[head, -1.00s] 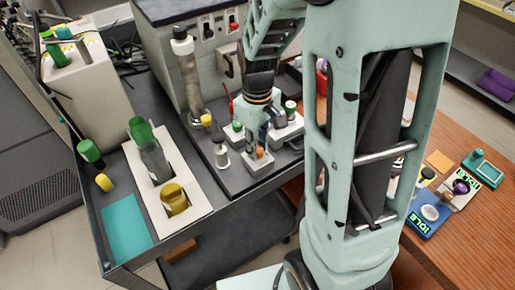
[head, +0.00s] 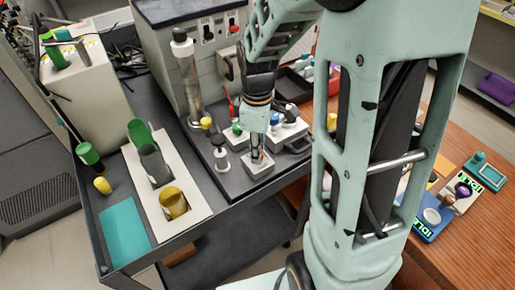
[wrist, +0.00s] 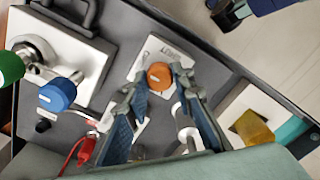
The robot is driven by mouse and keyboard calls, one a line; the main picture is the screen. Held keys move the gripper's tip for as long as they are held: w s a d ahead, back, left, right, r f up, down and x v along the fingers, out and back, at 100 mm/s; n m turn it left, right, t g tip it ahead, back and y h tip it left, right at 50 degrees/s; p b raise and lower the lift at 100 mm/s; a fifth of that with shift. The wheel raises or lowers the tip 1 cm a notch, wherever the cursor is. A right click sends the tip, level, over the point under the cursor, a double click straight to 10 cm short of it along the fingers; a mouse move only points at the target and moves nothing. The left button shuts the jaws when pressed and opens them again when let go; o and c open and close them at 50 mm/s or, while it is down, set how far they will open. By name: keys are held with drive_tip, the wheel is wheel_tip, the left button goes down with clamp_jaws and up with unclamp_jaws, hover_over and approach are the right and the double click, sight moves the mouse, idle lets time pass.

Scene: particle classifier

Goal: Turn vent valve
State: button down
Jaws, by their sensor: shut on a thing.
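An orange knob (wrist: 159,75) stands on a small white block (wrist: 138,128) with a partly hidden label. The block also shows in the head view (head: 260,172), but there my gripper hides the knob. My gripper (wrist: 158,82) is over the block, with its two blue-padded fingers on either side of the orange knob, shut on it. In the head view, my gripper (head: 256,153) points down at the block. The label is not readable enough to confirm that this is the vent valve.
A blue knob (wrist: 57,95) and a green knob (wrist: 8,68) stand on neighbouring fittings. A white stopcock (head: 221,157) stands just left of my gripper. A white rack (head: 187,207) with coloured vessels is further left. The teal mat (head: 125,232) is clear.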

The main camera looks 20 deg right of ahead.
drive_tip(key=c, duration=1.7)
unclamp_jaws()
drive_tip(key=shift+o, duration=0.2)
wheel_tip(320, 180, up, 12)
